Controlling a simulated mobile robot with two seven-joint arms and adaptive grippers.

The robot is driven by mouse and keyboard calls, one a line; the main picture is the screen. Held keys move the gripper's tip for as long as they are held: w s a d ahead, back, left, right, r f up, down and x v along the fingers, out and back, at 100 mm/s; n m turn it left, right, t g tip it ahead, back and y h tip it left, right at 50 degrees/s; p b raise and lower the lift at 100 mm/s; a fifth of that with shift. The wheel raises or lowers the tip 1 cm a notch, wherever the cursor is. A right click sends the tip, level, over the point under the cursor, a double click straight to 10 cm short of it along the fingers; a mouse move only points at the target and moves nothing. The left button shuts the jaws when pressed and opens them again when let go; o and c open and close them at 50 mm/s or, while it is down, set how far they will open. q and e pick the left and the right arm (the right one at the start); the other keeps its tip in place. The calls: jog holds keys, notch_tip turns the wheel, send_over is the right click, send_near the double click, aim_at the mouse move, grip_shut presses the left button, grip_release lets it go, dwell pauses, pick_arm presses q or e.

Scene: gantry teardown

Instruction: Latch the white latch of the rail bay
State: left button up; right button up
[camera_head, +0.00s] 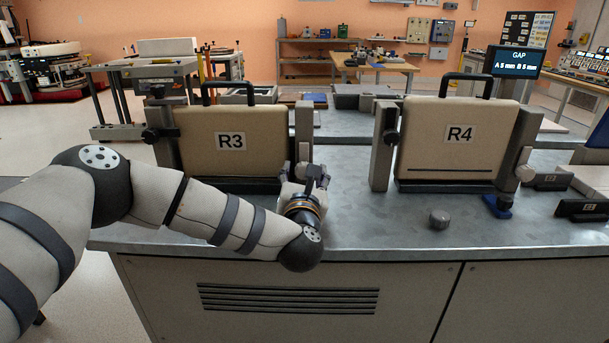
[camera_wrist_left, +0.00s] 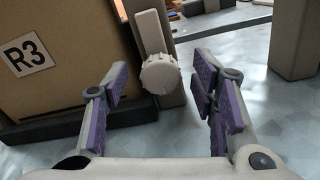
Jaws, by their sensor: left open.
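The R3 panel (camera_head: 232,141) stands upright in its bay on the bench; its face also shows in the left wrist view (camera_wrist_left: 50,60). A white latch with a round ribbed knob (camera_wrist_left: 160,74) and a pale bar (camera_wrist_left: 151,32) pointing up sits on the post at the panel's right side. My left gripper (camera_head: 316,176) is at this post. In the left wrist view my left gripper (camera_wrist_left: 164,92) is open, its purple pads on either side of the knob and apart from it. In the head view the gripper partly hides this latch. My right gripper is not in view.
A grey knob-like piece (camera_head: 439,219) lies on the bench (camera_head: 375,225). A display (camera_head: 514,62) reads GAP. Bare bench lies between the bays.

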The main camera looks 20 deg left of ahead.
pick_arm(q)
jog(key=shift+w, duration=0.2)
jog(key=c, duration=1.1)
jog(key=shift+c, duration=0.2)
jog(key=shift+f, duration=0.1)
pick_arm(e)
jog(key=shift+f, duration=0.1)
